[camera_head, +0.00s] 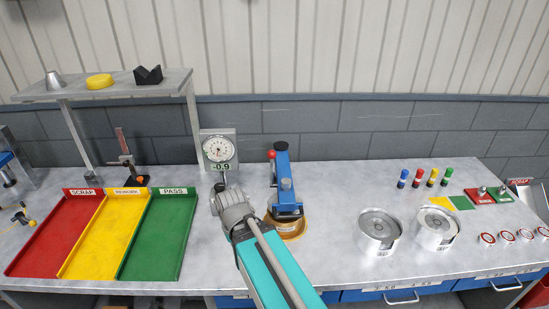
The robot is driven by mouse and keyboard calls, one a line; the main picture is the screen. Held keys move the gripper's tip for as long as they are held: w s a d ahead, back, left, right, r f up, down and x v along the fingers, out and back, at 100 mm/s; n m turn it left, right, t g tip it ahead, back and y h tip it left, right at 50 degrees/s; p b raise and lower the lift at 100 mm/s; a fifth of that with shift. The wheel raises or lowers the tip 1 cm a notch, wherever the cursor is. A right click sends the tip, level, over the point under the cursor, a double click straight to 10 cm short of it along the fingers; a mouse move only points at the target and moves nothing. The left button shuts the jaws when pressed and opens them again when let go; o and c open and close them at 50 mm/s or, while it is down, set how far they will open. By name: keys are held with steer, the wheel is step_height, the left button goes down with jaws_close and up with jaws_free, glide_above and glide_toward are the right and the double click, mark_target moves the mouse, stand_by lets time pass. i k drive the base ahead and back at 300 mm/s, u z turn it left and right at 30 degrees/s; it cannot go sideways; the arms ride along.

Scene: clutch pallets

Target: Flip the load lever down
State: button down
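A blue upright device (284,185) stands on a round tan base (290,228) at the middle of the bench. A red ball knob (271,154) sits at its upper left, apparently the end of the load lever; the lever's arm is too small to make out. My teal and grey arm reaches up from the bottom edge. My gripper (220,187) is at its far end, left of the blue device and just below the dial gauge (219,149), which reads -0.9. The gripper's fingers are small and mostly hidden by my wrist, and I see nothing held.
Red (52,240), yellow (95,236) and green (157,236) trays lie left. A grey shelf (125,92) stands behind them. Two metal cylinders (377,232) (435,229) stand right of the blue device. Bench between device and cylinders is clear.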

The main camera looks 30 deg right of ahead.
mark_target(272, 153)
steer(key=k, duration=1.25)
steer(key=z, duration=0.75)
steer(key=i, duration=1)
